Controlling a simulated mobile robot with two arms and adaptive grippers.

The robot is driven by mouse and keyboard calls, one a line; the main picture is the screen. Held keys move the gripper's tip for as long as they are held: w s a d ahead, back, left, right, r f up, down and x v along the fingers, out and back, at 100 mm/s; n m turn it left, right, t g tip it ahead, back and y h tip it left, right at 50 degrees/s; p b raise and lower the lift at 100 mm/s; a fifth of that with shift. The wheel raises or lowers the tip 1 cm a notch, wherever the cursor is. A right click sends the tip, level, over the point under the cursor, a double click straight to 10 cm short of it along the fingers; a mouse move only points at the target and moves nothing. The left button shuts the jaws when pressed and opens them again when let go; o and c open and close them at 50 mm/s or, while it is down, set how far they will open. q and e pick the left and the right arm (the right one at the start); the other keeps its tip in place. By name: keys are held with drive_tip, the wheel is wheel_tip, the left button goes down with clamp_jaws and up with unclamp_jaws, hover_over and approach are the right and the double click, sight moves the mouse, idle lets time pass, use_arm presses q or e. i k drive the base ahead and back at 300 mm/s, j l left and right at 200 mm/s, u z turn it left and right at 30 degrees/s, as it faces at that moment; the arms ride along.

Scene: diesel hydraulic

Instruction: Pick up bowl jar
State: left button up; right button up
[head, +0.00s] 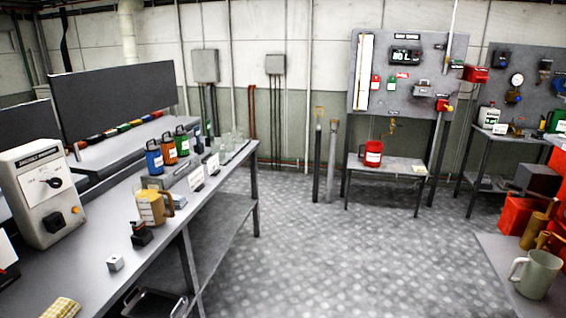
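I cannot tell for certain which thing is the bowl jar. A clear jug with amber contents and a handle (152,207) stands upright on the left workbench. A pale grey-green jug with a handle on its left (537,274) stands on the bench at the lower right. A red container with a white label (373,153) stands on the small table by the back wall. None of these is held. Neither my left nor my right gripper is in view.
Red bins (516,213) stand at right. The patterned floor (330,255) between the benches is clear.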

sight(229, 138)
drive_tip(key=i+l, duration=0.1)
drive_tip(key=i, duration=2.05)
drive_tip(key=j+u, duration=0.05)
drive_tip(key=j, duration=0.05)
